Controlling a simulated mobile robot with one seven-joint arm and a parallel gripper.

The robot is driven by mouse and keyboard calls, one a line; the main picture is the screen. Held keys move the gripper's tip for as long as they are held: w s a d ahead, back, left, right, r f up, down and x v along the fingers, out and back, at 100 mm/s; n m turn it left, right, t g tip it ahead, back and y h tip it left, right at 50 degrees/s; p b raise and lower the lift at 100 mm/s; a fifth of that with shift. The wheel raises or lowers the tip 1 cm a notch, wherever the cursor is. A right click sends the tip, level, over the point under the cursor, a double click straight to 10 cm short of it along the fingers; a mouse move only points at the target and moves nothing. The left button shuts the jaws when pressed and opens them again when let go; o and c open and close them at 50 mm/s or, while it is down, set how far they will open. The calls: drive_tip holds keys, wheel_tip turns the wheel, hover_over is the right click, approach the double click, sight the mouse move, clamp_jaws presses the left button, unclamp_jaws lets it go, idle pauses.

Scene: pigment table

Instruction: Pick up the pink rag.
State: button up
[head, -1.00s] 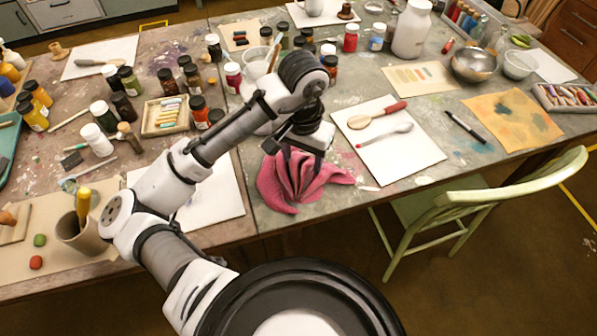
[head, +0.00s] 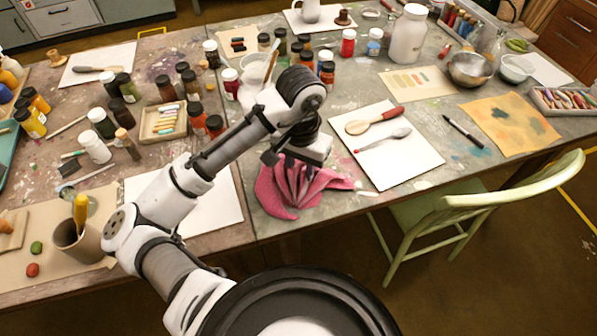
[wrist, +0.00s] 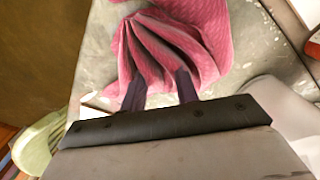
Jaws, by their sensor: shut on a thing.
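The pink rag (head: 279,197) lies at the front edge of the table, gathered into folds under my gripper (head: 297,172). In the wrist view the rag (wrist: 185,38) fans out from my gripper's fingertips (wrist: 160,75). The two dark fingers are shut on bunched folds of its cloth. In the head view part of the rag rises toward the gripper, while its outer parts spread over the table. The fingertips are partly hidden by the cloth and the gripper body.
A white board (head: 400,168) with a wooden spoon and a metal spoon lies to the right of the rag. A white sheet (head: 215,205) lies to the left. A pale green chair (head: 470,200) stands at the table's front right. Paint jars (head: 327,72) stand behind.

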sight(300, 171)
wheel_tip(300, 171, up, 20)
drive_tip(key=p, duration=0.1)
idle(0.5)
